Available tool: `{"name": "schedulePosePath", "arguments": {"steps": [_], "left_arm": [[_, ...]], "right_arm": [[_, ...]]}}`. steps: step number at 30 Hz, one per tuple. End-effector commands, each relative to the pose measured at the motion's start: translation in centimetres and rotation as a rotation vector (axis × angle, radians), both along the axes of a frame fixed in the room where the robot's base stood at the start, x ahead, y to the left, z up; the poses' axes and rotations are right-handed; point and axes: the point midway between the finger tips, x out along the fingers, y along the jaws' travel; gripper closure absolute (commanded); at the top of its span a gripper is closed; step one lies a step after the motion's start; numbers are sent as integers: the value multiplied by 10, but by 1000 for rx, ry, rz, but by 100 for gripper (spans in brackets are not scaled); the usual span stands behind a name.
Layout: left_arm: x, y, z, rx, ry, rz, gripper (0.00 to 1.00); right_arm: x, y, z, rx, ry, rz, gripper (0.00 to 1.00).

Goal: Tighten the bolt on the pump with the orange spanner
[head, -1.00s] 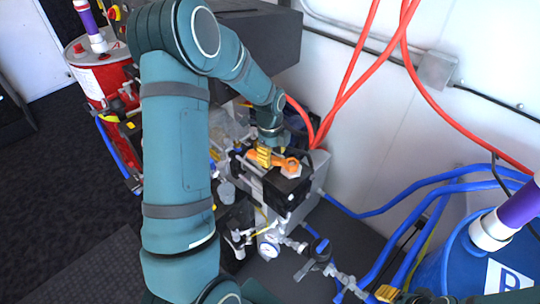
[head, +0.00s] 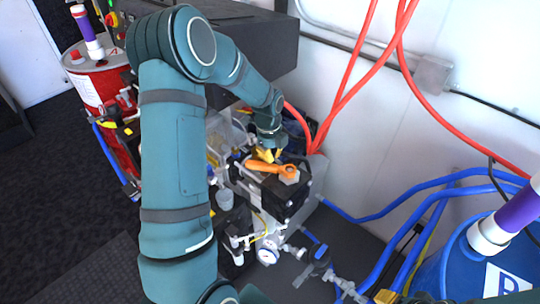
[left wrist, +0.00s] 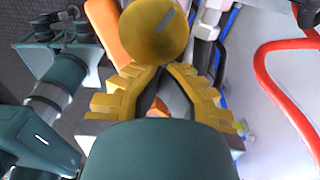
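The orange spanner (head: 264,166) lies across the top of the pump (head: 290,192). Its ring end is at the grey bolt (head: 289,172), on the right of the pump top. My left gripper (head: 267,155) is just above the spanner's handle, its yellow fingers apart and seemingly clear of it. In the left wrist view, orange (left wrist: 157,106) shows between the fingers (left wrist: 157,72), and a round yellow disc (left wrist: 155,30) beyond them; I cannot tell what it is. A yellow piece at the bottom edge, likely my right gripper (head: 385,296), is mostly cut off.
A red drum (head: 95,85) stands at the left and a blue drum (head: 455,265) at the lower right. Red hoses (head: 350,85) hang by the white wall. Blue hoses (head: 400,195) run right of the pump. A gauge (head: 267,252) and valves crowd its front.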

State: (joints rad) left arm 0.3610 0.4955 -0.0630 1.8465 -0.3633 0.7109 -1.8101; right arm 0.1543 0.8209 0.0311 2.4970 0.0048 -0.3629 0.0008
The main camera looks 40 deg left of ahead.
Motion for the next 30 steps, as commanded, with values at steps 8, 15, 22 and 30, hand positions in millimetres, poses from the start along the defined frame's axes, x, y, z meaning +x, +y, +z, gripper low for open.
{"name": "schedulePosePath", "arguments": {"steps": [8,15,22,30], "left_arm": [[-4,0,-2,-2,7,22,96],[-6,0,-3,-4,16,22,77],[-7,0,0,-5,18,22,77],[-4,3,47,-2,5,22,77]], "right_arm": [[0,0,-1,0,-1,0,53],[0,0,-1,0,-1,0,53],[1,0,-1,0,-1,1,53],[1,0,-1,0,-1,0,53]]}}
